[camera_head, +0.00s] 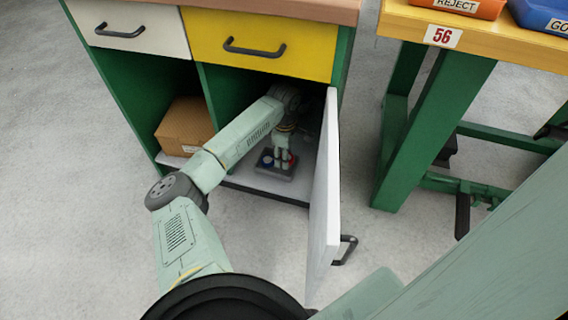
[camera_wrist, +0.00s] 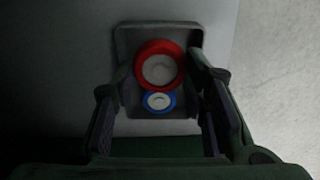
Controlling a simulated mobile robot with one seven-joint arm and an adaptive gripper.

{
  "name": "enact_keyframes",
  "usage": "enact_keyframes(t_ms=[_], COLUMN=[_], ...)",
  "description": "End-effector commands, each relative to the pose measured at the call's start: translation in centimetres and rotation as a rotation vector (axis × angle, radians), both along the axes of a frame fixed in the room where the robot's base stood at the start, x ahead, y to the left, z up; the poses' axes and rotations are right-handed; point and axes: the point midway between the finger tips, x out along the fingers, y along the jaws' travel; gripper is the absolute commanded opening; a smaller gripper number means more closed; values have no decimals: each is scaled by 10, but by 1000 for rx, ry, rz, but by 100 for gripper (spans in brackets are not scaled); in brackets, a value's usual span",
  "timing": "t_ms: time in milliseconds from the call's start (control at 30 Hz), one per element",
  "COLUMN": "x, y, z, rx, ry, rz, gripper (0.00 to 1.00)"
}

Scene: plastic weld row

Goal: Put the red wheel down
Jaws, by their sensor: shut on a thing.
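My gripper (camera_head: 281,157) reaches down inside the right compartment of the green cabinet, low over a small grey tray (camera_head: 275,174). In the wrist view my gripper (camera_wrist: 159,78) has a finger on each side of the red wheel (camera_wrist: 142,53) and is shut on it. The red wheel is a red ring with a pale centre, over the tray (camera_wrist: 125,42); whether it touches the tray's floor I cannot tell. A smaller blue wheel (camera_wrist: 159,102) with a pale centre lies in the tray, just below the red one in the picture.
The white cabinet door (camera_head: 322,205) stands open close to the right of my arm. A cardboard box (camera_head: 185,125) sits in the left compartment. A yellow drawer (camera_head: 262,40) is above. A green-legged workbench (camera_head: 430,140) stands at the right.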

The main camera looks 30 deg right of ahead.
Motion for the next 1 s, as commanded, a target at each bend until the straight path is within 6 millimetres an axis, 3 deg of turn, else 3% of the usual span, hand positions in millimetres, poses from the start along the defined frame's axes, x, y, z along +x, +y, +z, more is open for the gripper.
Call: enact_keyframes(t_ms=[333, 733, 767, 867, 1000], x=[0, 1, 1, 0, 0], y=[0, 0, 0, 0, 0], z=[-40, -44, -43, -43, -43], rx=[-1, 0, 0, 0, 0], ry=[0, -2, -1, -1, -1], rz=[0, -1, -1, -1, -1], gripper=[10, 10, 42, 48, 48])
